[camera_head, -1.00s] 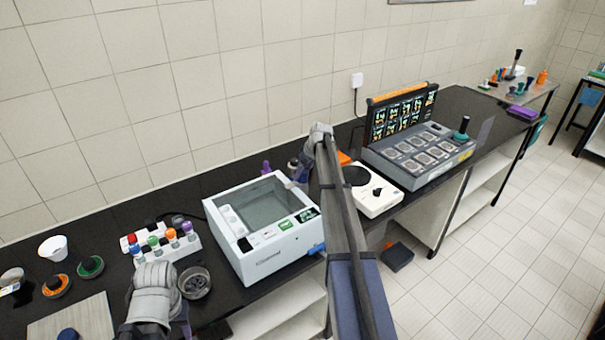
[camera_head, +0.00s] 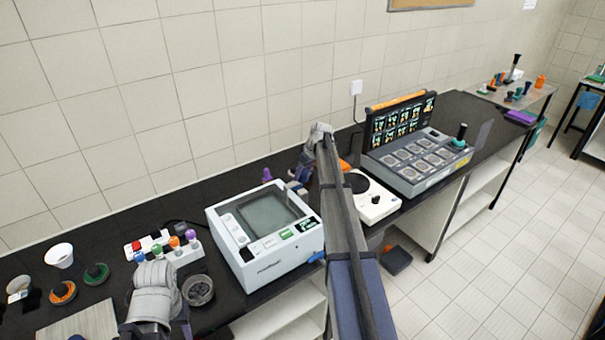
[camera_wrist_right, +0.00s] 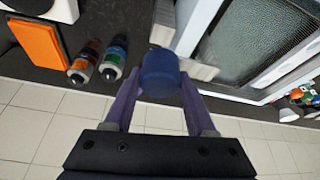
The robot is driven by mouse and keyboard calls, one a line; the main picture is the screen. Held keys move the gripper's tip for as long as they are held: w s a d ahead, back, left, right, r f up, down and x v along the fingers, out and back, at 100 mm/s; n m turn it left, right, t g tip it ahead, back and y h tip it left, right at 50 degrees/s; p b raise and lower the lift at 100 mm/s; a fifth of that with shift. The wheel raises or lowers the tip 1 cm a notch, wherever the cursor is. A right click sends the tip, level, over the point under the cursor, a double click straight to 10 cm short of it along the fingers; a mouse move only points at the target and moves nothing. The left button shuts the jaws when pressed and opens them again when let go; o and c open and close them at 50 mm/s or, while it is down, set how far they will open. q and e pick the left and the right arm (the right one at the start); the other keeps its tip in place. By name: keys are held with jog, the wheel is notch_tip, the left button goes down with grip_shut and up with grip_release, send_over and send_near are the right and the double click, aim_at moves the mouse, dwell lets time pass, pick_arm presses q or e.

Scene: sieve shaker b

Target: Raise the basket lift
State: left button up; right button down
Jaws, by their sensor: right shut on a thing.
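The white bath unit (camera_head: 275,262) stands on the black bench in the head view, with a rectangular opening in its top. A grey mesh surface (camera_head: 268,211) shows in this opening; it also shows in the right wrist view (camera_wrist_right: 255,35). My right gripper (camera_wrist_right: 160,85) is shut on a blue knob (camera_wrist_right: 160,72) beside the bath's rim, one purple finger on each side. In the head view my right arm covers much of this area.
A white hotplate (camera_head: 375,203) and a grey console (camera_head: 415,160) stand right of the bath. Two small bottles (camera_wrist_right: 112,62) and an orange item (camera_wrist_right: 35,45) lie near my right gripper. A vial rack (camera_head: 178,250) and a dark round dish (camera_head: 198,290) are left.

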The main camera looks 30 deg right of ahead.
notch_tip(320, 180, up, 4)
jog(key=p, duration=0.3)
jog(key=shift+w+r, duration=0.1)
jog(key=shift+r, duration=0.1)
jog(key=shift+f, duration=0.1)
jog(key=shift+c, duration=1.4)
grip_release()
pick_arm(q)
notch_tip(320, 180, up, 4)
jog(key=shift+r, duration=0.15)
pick_arm(e)
jog(key=shift+o, duration=0.4)
pick_arm(q)
jog(key=shift+r, duration=0.1)
pick_arm(e)
jog(key=shift+s+r+p, duration=0.2)
jog(key=shift+r+p, duration=0.25)
jog(key=shift+r, duration=0.05)
pick_arm(q)
notch_tip(320, 180, up, 4)
jog(key=p, duration=0.3)
jog(key=shift+r+p, duration=0.15)
jog(key=shift+p, duration=0.15)
pick_arm(e)
jog(key=s+d+r, duration=0.2)
jog(key=s, duration=0.4)
jog(key=s+d+r, duration=0.1)
jog(key=s, duration=0.6)
jog(key=shift+d+r, duration=0.35)
jog(key=shift+d, duration=0.05)
